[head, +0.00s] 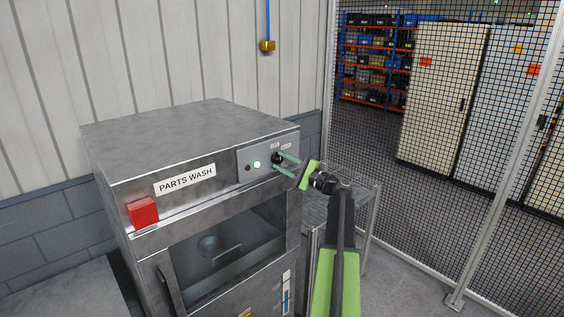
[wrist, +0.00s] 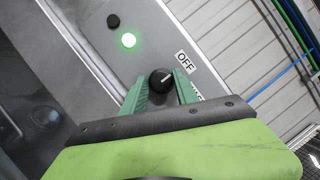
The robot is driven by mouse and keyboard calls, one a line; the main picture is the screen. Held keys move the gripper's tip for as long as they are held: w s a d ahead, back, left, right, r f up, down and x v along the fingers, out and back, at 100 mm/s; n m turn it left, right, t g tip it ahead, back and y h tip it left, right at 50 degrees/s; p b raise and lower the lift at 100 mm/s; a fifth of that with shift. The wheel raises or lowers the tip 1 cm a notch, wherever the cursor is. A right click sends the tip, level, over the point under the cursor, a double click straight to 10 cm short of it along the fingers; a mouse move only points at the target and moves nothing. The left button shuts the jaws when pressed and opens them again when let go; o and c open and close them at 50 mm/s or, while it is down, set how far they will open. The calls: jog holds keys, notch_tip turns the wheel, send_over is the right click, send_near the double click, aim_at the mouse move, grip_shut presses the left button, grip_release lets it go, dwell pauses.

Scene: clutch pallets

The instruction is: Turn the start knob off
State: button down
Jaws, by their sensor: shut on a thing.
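The start knob (wrist: 161,79) is small, round and black, with a white pointer line. In the wrist view the line points up and right, roughly toward the OFF label (wrist: 186,62). My gripper (wrist: 161,87) has its two green fingers on either side of the knob and is shut on it. In the head view my gripper (head: 282,164) reaches from the right to the knob (head: 277,157) on the grey control panel (head: 247,155). A second label beside the knob is mostly hidden by a finger.
A lit green lamp (wrist: 128,40) and a black button (wrist: 113,20) sit beside the knob. The panel is on the metal PARTS WASH machine (head: 190,130), which has a red box (head: 143,212) at its front left. A mesh fence (head: 450,190) stands to the right.

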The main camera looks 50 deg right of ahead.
jog(key=shift+d+r, duration=0.2)
jog(key=c, duration=1.1)
grip_release()
jog(key=shift+f, duration=0.1)
jog(key=shift+a, duration=0.1)
jog(key=b+v, duration=0.4)
jog(key=v, duration=1.3)
jog(key=shift+s, duration=0.2)
jog(key=shift+f, duration=0.1)
